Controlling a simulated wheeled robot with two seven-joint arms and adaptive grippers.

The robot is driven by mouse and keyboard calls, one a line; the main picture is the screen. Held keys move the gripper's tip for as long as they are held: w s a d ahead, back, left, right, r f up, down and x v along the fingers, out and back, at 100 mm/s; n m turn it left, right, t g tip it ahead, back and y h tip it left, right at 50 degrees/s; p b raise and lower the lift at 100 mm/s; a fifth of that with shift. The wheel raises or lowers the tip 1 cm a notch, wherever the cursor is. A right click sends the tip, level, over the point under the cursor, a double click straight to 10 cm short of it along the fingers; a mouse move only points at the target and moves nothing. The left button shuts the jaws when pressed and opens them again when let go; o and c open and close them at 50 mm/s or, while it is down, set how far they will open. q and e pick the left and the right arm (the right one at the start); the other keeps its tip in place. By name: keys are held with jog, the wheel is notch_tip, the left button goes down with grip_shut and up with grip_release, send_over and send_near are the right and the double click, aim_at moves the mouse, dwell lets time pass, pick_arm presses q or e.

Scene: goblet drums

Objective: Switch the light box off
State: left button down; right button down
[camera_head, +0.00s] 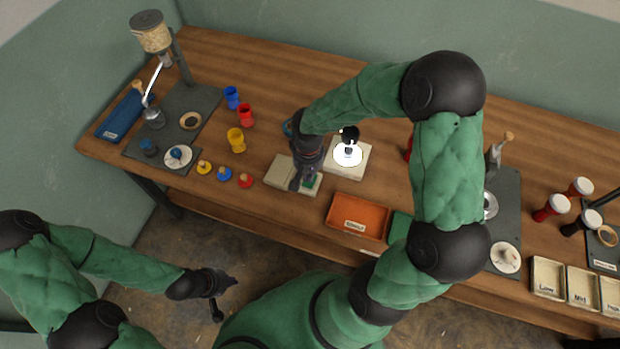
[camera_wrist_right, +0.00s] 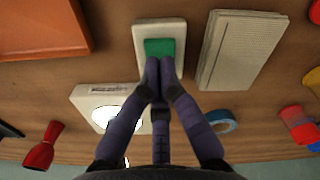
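The light box (camera_head: 361,169) is a pale square box with a bright white round window, and a small dark goblet-shaped piece stands on it. Its pale body and part of the bright disc also show in the right wrist view (camera_wrist_right: 82,99). Beside it is a pale switch plate (camera_wrist_right: 146,29) with a green rocker (camera_wrist_right: 160,46); the green also shows in the head view (camera_head: 314,181). My right gripper (camera_wrist_right: 159,66) is shut and empty, its fingertips at the near edge of the green rocker; contact is hard to tell. My left gripper (camera_head: 226,293) is open and empty, away from the table.
A ribbed pale block (camera_wrist_right: 240,50) lies next to the switch. An orange tray (camera_head: 357,216) is at the table's front. Yellow (camera_head: 236,140), red and blue cups and small coloured knobs stand to the left. My right arm hides part of the table.

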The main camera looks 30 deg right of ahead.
jog(key=shift+f+b, duration=0.95)
jog(key=shift+f, duration=0.15)
dwell(0.6)
jog(key=shift+r, duration=0.1)
jog(key=shift+r+p, duration=2.5)
jog(key=shift+r, duration=1)
jog(key=shift+f, duration=0.1)
